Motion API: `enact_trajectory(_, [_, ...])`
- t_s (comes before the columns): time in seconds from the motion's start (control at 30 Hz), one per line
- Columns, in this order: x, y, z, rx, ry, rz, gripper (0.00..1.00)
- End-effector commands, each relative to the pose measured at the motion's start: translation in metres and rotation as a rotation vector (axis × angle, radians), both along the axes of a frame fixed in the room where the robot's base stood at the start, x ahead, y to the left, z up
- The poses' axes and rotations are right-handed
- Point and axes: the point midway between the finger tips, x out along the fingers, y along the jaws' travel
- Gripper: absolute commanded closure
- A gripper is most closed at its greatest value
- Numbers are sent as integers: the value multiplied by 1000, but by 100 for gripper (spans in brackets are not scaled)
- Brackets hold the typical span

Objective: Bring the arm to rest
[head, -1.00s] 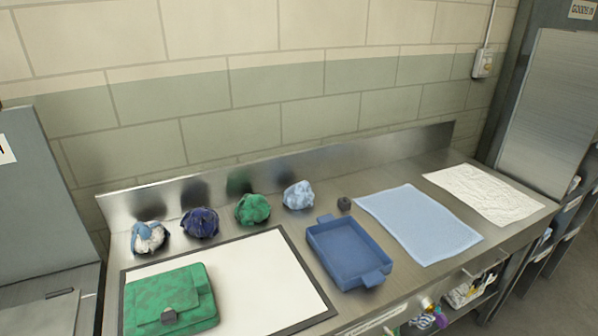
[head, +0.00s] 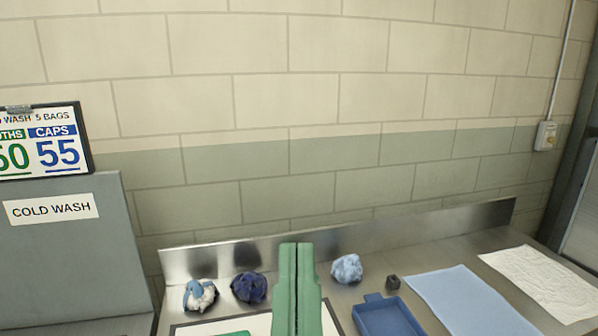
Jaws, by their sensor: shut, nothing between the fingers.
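My gripper (head: 296,252) shows in the head view as two green upright fingers at the bottom middle. The fingers are pressed together, with nothing between them. It stands in front of the white board (head: 258,323) with a dark frame on the steel counter (head: 440,243). Only a sliver of the green bag (head: 235,333) shows at the bottom edge. The green crumpled bundle is not visible; the gripper covers that spot.
Along the back lie a blue-white bundle (head: 200,294), a dark blue one (head: 249,287) and a light blue one (head: 347,268).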

Motion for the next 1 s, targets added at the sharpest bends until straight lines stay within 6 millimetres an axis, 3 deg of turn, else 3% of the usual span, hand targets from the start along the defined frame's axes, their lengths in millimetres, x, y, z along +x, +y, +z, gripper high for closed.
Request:
enact_trajectory(0.03, [1, 0, 59, 1, 2, 2, 100])
enact_trajectory(0.3, [2, 1, 196, 7, 6, 11, 100])
enact_trajectory(0.43, [2, 2, 246, 9, 7, 15, 100])
enact_trajectory(0.6, [2, 2, 275, 11, 8, 17, 100])
enact_trajectory(1.0, [2, 2, 273, 11, 8, 17, 100])
